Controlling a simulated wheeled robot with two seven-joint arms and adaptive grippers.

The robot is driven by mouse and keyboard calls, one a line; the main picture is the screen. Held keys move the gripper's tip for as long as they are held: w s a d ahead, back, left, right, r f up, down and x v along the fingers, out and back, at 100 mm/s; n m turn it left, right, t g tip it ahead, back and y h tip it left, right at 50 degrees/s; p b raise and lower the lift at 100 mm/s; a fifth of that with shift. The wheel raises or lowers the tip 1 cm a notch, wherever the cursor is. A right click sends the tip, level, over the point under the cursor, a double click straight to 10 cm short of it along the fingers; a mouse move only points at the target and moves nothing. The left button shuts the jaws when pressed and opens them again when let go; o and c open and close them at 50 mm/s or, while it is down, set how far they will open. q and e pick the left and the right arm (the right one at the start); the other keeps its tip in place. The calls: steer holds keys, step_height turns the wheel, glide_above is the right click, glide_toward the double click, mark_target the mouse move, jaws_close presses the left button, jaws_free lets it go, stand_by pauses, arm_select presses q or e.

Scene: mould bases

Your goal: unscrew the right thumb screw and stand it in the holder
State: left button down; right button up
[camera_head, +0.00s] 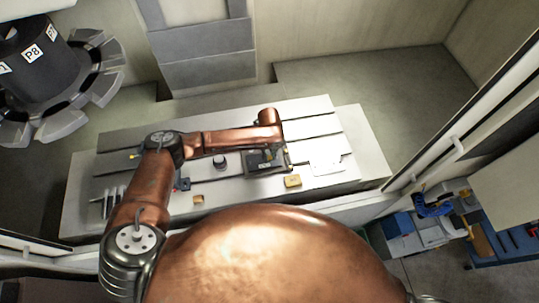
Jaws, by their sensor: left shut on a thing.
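My left arm comes in from the left and its copper wrist ends above a dark mould base (258,168) on the machine table. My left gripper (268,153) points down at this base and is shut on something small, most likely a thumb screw. The held part is hidden or too small to make out, and I cannot tell whether it is still in the base. A small yellow block (292,181), possibly the holder, lies just right of the base. My right gripper is not in view.
The pale slotted machine table (315,120) bears a dark round knob (220,161), a small tan block (198,199) and a flat white plate (327,167). A tool carousel (40,75) stands at upper left. A door frame (470,120) bounds the right side.

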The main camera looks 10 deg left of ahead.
arm_select(q)
steer(key=n+p, duration=0.2)
steer(key=n, duration=0.1)
steer(key=n+p, duration=0.2)
steer(key=shift+r, duration=0.3)
steer(key=n+p, duration=0.1)
steer(key=n, duration=0.1)
steer(key=shift+f+n, duration=0.1)
steer(key=shift+n, duration=0.2)
steer(key=shift+w+f, duration=0.1)
steer(key=shift+n, duration=0.3)
steer(key=n, duration=0.4)
steer(key=shift+d, duration=0.1)
steer(key=n, duration=0.4)
steer(key=shift+n, duration=0.4)
steer(key=n, duration=0.9)
